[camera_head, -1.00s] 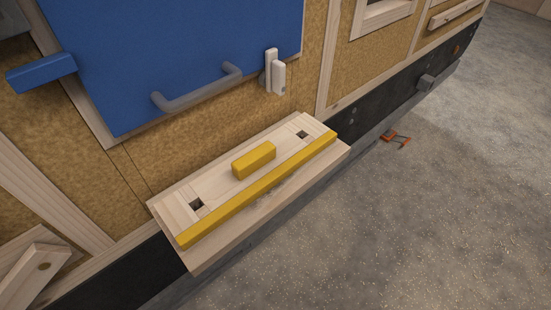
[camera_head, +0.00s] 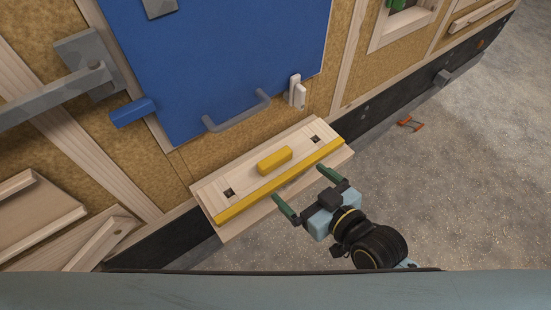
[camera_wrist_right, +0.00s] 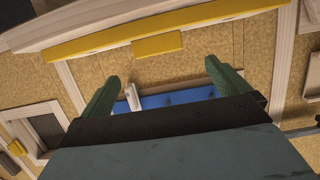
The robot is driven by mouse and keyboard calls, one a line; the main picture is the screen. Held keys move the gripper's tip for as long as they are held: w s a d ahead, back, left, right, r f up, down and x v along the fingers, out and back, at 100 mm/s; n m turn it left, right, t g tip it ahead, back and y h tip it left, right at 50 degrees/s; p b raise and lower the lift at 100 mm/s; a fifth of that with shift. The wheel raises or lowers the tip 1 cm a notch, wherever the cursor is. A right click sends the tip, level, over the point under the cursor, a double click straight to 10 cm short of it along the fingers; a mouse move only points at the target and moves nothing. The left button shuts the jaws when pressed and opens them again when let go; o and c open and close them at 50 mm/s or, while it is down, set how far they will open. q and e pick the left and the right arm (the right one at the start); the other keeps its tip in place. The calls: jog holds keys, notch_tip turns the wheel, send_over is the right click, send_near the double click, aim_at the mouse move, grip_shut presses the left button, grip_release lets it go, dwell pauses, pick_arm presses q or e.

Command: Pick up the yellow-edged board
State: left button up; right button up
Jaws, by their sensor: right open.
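The yellow-edged board (camera_head: 243,180) is pale wood and lies on a wooden step (camera_head: 230,232) below a blue door. It has a yellow strip along its front edge, a yellow block on top and two small dark square holes. My right gripper (camera_head: 307,190) is open and empty, at the board's front edge on the lower right. Its two green fingers point toward the yellow strip; I cannot tell whether they touch. In the right wrist view, the fingers (camera_wrist_right: 160,84) stand apart, with the board's yellow strip (camera_wrist_right: 195,30) across the top. My left gripper is not in view.
The blue door (camera_head: 225,60) with a grey handle (camera_head: 238,110) rises behind the board. A white latch (camera_head: 298,92) is near its corner. A grey metal bar (camera_head: 50,103) juts in at left. Open gravel (camera_head: 450,190) lies to the right, with an orange item (camera_head: 410,124).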

aim_at(278, 161)
jog(key=x, duration=0.7)
jog(key=shift+w+a, duration=0.25)
jog(key=shift+w, duration=0.1)
jog(key=shift+w+a, duration=0.3)
jog(key=shift+w, duration=0.25)
jog(key=x, duration=0.4)
jog(key=shift+w+r+p, duration=0.15)
jog(key=shift+r+p, duration=0.05)
jog(key=shift+p, duration=0.15)
jog(key=c, duration=1.2)
